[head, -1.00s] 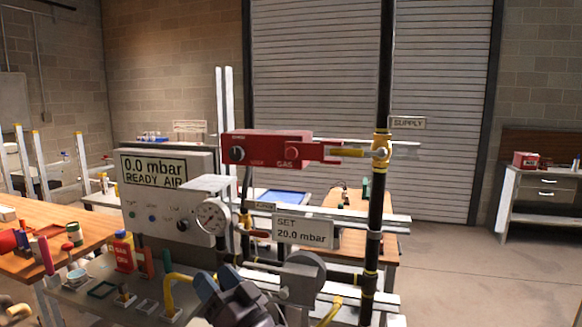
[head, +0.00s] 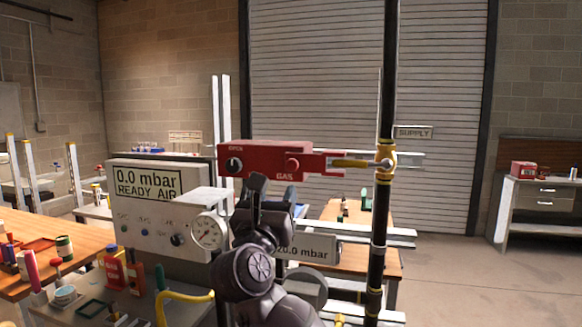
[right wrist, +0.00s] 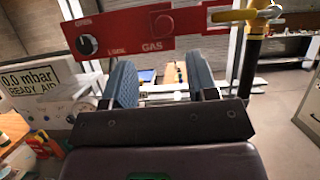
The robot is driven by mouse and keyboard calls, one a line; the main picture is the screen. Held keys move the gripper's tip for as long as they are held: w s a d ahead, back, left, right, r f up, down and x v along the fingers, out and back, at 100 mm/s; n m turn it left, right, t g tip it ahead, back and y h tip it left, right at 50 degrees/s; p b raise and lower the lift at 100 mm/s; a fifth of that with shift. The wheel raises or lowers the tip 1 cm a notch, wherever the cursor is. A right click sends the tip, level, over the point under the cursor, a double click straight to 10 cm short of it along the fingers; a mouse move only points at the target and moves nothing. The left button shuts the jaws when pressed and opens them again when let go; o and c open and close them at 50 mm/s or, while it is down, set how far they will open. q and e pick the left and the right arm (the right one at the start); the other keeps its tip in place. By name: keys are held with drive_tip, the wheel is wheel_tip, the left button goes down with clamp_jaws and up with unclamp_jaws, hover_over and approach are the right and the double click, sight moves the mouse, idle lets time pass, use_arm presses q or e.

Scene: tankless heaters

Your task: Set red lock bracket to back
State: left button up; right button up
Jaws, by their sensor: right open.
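The red lock bracket (head: 265,160) is a long red bar marked GAS, with a black knob at its left and a round red knob near its middle. Its right end reaches the yellow valve handle (head: 355,163) on the black pipe. My right gripper (head: 266,185) is just below the bracket in the head view, partly in front of its lower edge. In the right wrist view the bracket (right wrist: 185,24) spans above my two blue fingers (right wrist: 163,84), which are apart with nothing between them. My left gripper is not in view.
The panel reading 0.0 mbar READY AIR (head: 150,181) and a round gauge (head: 207,232) stand at the left. The black vertical pipe (head: 379,225) stands at the right. A sign reading 20.0 mbar (head: 315,248) is partly hidden by my arm. A wooden bench (head: 30,235) is at far left.

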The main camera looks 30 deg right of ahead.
sight(291, 166)
drive_tip(key=shift+m+g, duration=0.3)
drive_tip(key=shift+g, duration=0.1)
drive_tip(key=p+x, duration=0.2)
drive_tip(key=x, duration=0.8)
drive_tip(key=shift+w+d+r, duration=0.15)
drive_tip(key=shift+d, duration=0.25)
